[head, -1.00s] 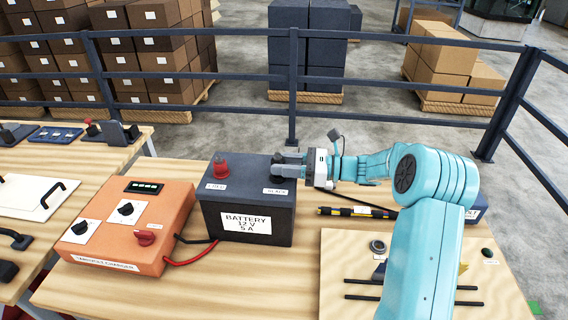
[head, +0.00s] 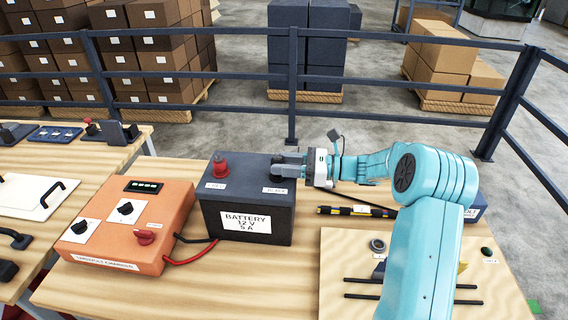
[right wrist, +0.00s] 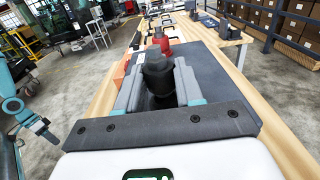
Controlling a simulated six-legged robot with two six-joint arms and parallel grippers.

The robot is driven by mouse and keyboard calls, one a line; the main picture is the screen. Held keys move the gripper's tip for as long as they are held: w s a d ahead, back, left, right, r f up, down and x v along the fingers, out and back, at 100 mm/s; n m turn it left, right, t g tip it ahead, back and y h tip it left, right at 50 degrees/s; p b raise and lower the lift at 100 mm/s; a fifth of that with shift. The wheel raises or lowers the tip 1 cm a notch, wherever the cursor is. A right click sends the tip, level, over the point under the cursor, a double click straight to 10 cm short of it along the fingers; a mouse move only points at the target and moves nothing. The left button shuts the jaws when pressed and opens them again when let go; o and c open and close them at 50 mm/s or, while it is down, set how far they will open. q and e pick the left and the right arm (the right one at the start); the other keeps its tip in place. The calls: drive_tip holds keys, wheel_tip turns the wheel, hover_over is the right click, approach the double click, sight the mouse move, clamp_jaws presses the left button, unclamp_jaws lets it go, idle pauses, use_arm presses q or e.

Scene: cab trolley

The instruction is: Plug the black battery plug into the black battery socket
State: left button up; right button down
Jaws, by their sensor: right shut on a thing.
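The dark battery (head: 247,207) stands on the wooden table, with a label reading 12 V 5 A. The red plug (head: 221,167) stands upright at the left of its top and also shows in the right wrist view (right wrist: 160,42). My right gripper (head: 287,167) is over the right end of the battery top, by a small white label. In the right wrist view it is shut on the black plug (right wrist: 158,74), which is upright between the fingers. The black socket is hidden, so I cannot tell how deep the plug sits. A teal arm at the left of the wrist view seems to carry my left gripper (right wrist: 40,127).
An orange charger box (head: 130,228) stands left of the battery, with red and black cables between them. A pale board (head: 338,290) with dark rods lies at the right. A striped black-and-yellow bar (head: 345,211) lies behind it. A railing runs behind the table.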

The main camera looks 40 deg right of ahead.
drive_tip(key=shift+f+b, duration=0.5)
drive_tip(key=shift+f, duration=0.3)
drive_tip(key=c, duration=0.6)
unclamp_jaws()
drive_tip(key=shift+c, duration=0.2)
drive_tip(key=b+v, duration=0.3)
drive_tip(key=v, duration=1.3)
